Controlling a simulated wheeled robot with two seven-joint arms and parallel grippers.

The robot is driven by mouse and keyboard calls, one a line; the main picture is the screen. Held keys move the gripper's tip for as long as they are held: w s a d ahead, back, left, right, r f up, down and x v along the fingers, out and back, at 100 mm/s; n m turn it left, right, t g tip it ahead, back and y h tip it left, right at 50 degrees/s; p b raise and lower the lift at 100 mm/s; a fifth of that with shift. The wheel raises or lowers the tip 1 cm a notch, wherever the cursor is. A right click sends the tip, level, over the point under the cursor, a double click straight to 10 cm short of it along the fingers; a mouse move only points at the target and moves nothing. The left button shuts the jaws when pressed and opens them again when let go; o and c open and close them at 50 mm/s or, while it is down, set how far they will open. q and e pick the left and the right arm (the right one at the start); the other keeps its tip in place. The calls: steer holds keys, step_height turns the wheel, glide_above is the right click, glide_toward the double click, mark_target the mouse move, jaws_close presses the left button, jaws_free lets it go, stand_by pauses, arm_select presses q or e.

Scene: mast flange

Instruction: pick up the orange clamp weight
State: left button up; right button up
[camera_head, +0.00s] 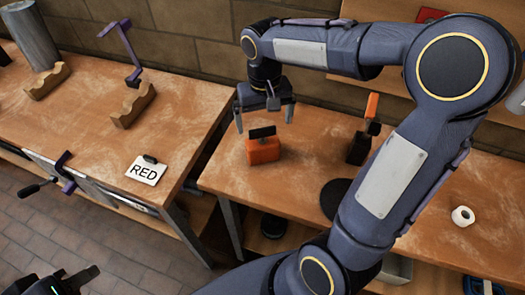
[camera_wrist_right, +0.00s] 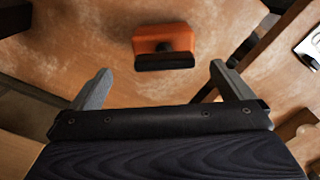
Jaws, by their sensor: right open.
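The orange clamp weight (camera_head: 262,151) is a block with a black handle on top. It stands on the right-hand wooden bench near its left end. My right gripper (camera_head: 265,114) is open and empty above it, fingers pointing down. In the right wrist view the clamp weight (camera_wrist_right: 165,37) lies beyond the open fingers (camera_wrist_right: 161,85), roughly centred between them sideways and not touched. My left gripper (camera_head: 58,284) shows only partly at the bottom left corner, far from the weight. Its jaws are not clear.
A black clamp with an orange bar (camera_head: 361,145) stands right of the weight. A dark round disc (camera_head: 335,196) and a white roll (camera_head: 463,216) are further right. A gap separates the benches.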

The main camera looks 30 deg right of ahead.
mark_target(262, 136)
steer(key=f, duration=0.6)
steer(key=shift+a+f, duration=0.25)
steer(key=shift+f, duration=0.05)
steer(key=c, duration=1.7)
steer(key=shift+r, duration=0.1)
steer(key=shift+c, duration=0.4)
steer(key=shift+r, duration=0.1)
